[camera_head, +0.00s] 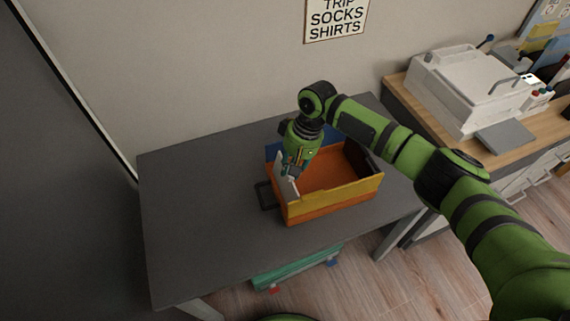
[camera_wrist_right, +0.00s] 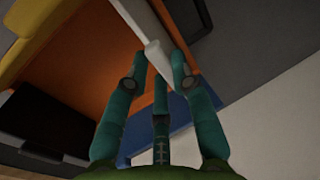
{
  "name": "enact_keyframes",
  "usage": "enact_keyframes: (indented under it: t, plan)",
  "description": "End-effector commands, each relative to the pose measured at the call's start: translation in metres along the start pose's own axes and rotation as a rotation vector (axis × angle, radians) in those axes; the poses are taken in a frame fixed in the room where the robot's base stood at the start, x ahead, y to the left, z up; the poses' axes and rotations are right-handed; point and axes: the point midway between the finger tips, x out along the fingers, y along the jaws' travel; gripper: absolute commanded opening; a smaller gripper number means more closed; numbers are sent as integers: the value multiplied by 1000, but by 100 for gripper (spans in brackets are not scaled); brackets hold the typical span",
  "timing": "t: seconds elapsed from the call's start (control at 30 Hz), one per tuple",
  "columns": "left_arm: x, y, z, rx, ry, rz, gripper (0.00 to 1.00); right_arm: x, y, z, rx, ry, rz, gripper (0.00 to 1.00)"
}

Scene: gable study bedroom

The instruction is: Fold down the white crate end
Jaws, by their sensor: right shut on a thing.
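The crate stands on the dark table (camera_head: 185,215), with an orange floor (camera_head: 325,172), a yellow near side (camera_head: 335,197), a blue far side and a dark right end (camera_head: 356,157). Its white end (camera_head: 286,186) is on the left and stands roughly upright; the gripper partly covers it. In the right wrist view, the white end (camera_wrist_right: 178,62) runs between my fingers, with a small white knob (camera_wrist_right: 155,50) on it. My right gripper (camera_head: 291,172) comes down from above and is shut on the white end at its top. My left gripper is out of view.
A dark loop handle (camera_head: 265,196) sticks out at the crate's left. The table is bare to the left and front. A wooden-topped cabinet with a white machine (camera_head: 470,85) stands at right. A teal item (camera_head: 295,268) lies below the table. The wall is close behind.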

Motion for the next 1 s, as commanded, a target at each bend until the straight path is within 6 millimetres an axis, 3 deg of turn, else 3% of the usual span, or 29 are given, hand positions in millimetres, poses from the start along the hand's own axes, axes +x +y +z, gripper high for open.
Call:
enact_keyframes:
  t: [0.37,1.0]
  plan:
    - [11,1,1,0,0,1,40,6,33,0,6,-1,-265,0]
    - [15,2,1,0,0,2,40,11,51,1,5,-4,-255,0]
